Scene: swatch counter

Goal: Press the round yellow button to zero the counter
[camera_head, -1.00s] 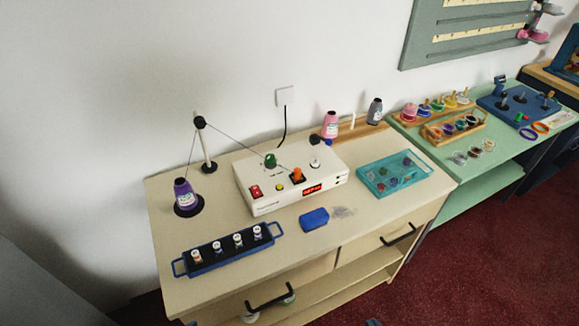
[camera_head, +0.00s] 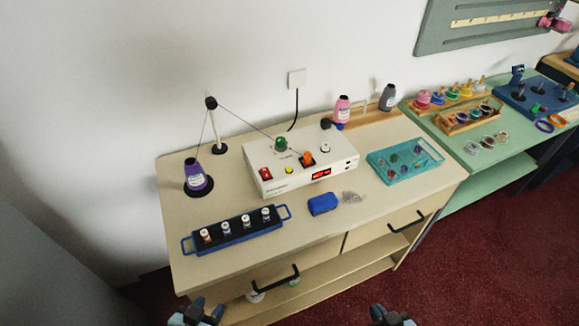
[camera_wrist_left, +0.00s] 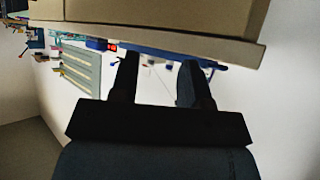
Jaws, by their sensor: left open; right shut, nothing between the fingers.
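A red lit display (camera_head: 321,174) is on the box's front. My left gripper (camera_head: 207,308) is open at the bottom of the head view, in front of the table and well away from the button. Its two dark fingers (camera_wrist_left: 156,82) show apart and empty in the left wrist view. My right gripper (camera_head: 391,316) is shut and empty, low at the bottom edge.
A blue tray with several small spools (camera_head: 188,246) and a blue block (camera_head: 323,204) lie in front of the box. A purple thread cone (camera_head: 196,175) stands left; thread runs from a post (camera_head: 217,128). A teal tray (camera_head: 380,170) lies right. Drawer handles (camera_head: 270,282) stick out in front.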

